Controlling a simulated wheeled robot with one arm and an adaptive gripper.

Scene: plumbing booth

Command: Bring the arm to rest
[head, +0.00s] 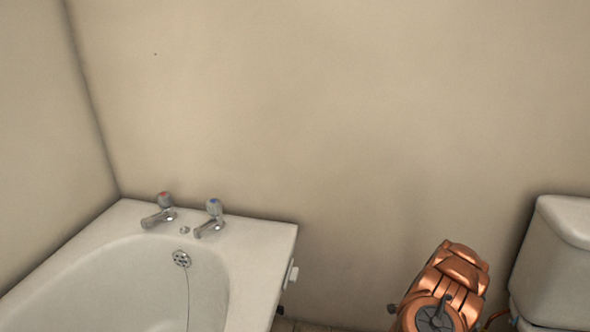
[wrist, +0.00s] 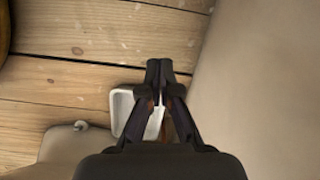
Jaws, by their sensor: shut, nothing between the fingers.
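My gripper (wrist: 166,70) shows in the wrist view, with its two dark fingers closed together at the tips and nothing between them. It points over a wooden plank floor (wrist: 90,75), close to a pale wall-like surface on the right. A white, rimmed, tray-like piece (wrist: 121,103) lies behind the fingers and is partly hidden by them. I cannot tell whether the fingers touch it. The gripper does not show in the head view.
In the head view a white bathtub (head: 262,262) with two taps (head: 211,219) stands at the left. A copper-coloured machine (head: 450,280) with a black handle stands beside a white toilet cistern (head: 556,262) at the right. A bare beige wall (head: 320,110) is behind.

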